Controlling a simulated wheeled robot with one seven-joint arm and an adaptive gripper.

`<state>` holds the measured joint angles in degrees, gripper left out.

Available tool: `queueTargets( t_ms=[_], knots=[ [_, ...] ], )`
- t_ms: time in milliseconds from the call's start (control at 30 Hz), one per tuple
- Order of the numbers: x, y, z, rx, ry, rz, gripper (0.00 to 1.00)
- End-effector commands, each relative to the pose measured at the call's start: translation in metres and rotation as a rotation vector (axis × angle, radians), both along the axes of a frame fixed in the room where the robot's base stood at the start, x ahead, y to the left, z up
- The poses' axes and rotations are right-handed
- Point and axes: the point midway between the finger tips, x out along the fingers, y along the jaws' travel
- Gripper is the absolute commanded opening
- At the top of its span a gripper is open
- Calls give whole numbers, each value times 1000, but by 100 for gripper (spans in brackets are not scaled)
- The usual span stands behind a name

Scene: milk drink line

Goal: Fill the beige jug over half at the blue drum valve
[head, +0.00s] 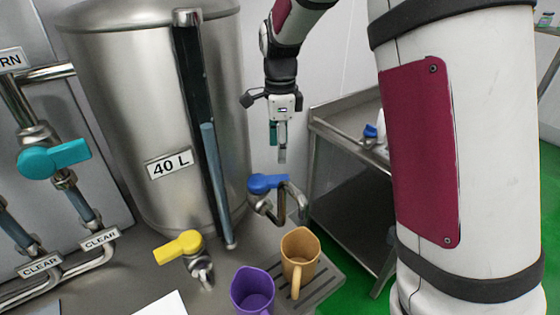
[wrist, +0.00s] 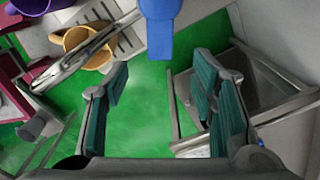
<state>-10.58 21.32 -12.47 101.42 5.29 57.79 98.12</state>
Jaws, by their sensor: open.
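The beige jug (head: 299,258) stands upright on a slotted drip grate at the lower middle of the head view, close to the blue-handled valve's spout. The blue valve handle (head: 268,183) is on the front right of the steel drum (head: 140,120). My gripper (head: 279,150) hangs above the blue handle, pointing down, apart from it. In the wrist view my gripper (wrist: 160,100) has its teal-padded fingers spread with nothing between them. The blue handle (wrist: 160,25) shows at the top there, and the jug (wrist: 90,47) at upper left. The inside of the jug is too unclear to tell any liquid.
A purple jug (head: 253,290) stands left of the beige jug. A yellow valve handle (head: 178,247) sits on the drum's lower front. Teal-handled pipework (head: 55,158) is at the left. A steel side table (head: 345,150) stands at the right over green floor.

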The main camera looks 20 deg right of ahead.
Motion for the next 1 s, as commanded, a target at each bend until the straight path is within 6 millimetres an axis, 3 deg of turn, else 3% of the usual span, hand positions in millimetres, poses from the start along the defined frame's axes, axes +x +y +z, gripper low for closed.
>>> queueTargets(
  t_ms=[233,767,867,1000],
  knots=[
    [0,0,23,1,-1,0,52],
    [-2,0,27,3,-5,13,52],
    [-11,-1,39,10,-26,74,52],
    [-39,-3,65,20,-79,254,52]
  ],
)
